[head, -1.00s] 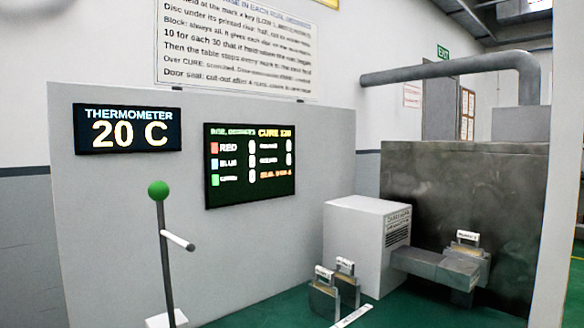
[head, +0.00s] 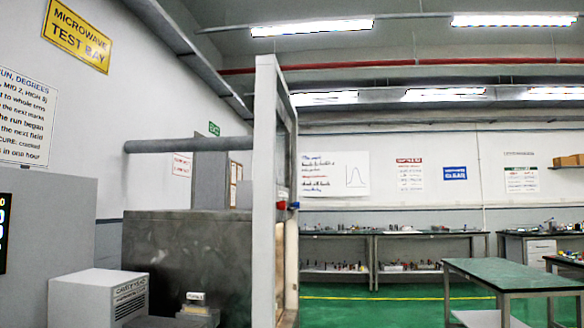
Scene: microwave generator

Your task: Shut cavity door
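A tall pale panel (head: 264,200) stands upright in the middle of the head view, seen nearly edge-on. It may be the cavity door, but I cannot tell for sure. A framed edge with small red and blue parts (head: 288,206) shows just to its right. A large dull grey metal housing (head: 185,250) stands to the left of the panel. The cavity opening does not show. My gripper is not in view.
A white box (head: 100,298) and a small labelled block (head: 196,297) stand in front of the housing. A grey pipe (head: 185,145) runs above it. Benches (head: 410,233) line the far wall, and a green-topped table (head: 515,274) stands at right. Green floor (head: 385,315) shows between.

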